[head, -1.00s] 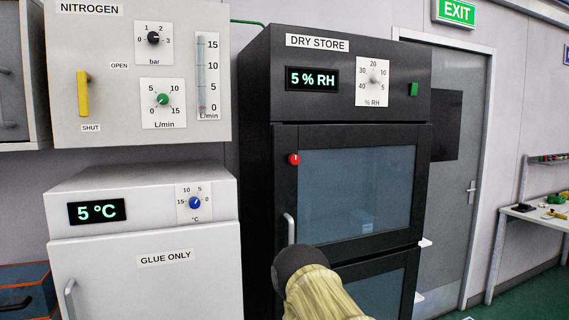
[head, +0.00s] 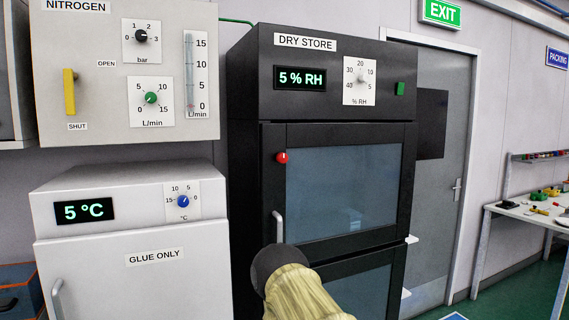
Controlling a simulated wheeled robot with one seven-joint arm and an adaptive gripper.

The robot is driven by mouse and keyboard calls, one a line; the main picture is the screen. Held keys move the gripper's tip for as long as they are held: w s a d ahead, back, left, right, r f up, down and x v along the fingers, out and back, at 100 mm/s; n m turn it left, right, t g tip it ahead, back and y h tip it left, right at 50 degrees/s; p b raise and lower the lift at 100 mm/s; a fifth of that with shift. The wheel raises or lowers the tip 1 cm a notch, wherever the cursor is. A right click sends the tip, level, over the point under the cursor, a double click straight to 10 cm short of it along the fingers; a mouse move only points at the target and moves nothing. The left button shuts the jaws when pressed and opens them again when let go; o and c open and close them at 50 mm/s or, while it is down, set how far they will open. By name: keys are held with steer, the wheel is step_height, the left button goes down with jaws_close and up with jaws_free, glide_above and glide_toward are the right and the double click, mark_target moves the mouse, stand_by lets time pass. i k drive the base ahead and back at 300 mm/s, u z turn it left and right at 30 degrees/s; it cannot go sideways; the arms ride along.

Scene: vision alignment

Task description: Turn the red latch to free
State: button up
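The red latch (head: 282,158) is a small round red knob on the upper left of the dry store's upper door frame. A small pale mark shows at its top. The dry store (head: 338,74) is a tall black cabinet with a glass upper door (head: 342,190) that looks shut. A pale vertical handle (head: 278,227) sits below the latch. My arm, in a pale yellow sleeve with a dark rounded end, rises from the bottom of the head view, in front of the lower door and below the latch. My gripper's fingers do not show.
A white fridge marked GLUE ONLY (head: 130,260) stands close to the left of the dry store. A nitrogen panel (head: 95,110) with a yellow lever hangs above it. A grey door (head: 452,150) and a bench (head: 530,213) with small items are at the right.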

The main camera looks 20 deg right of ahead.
mark_target(282, 158)
steer(key=k, duration=0.6)
steer(key=z, duration=0.7)
steer(key=i, duration=0.5)
steer(key=u, duration=0.05)
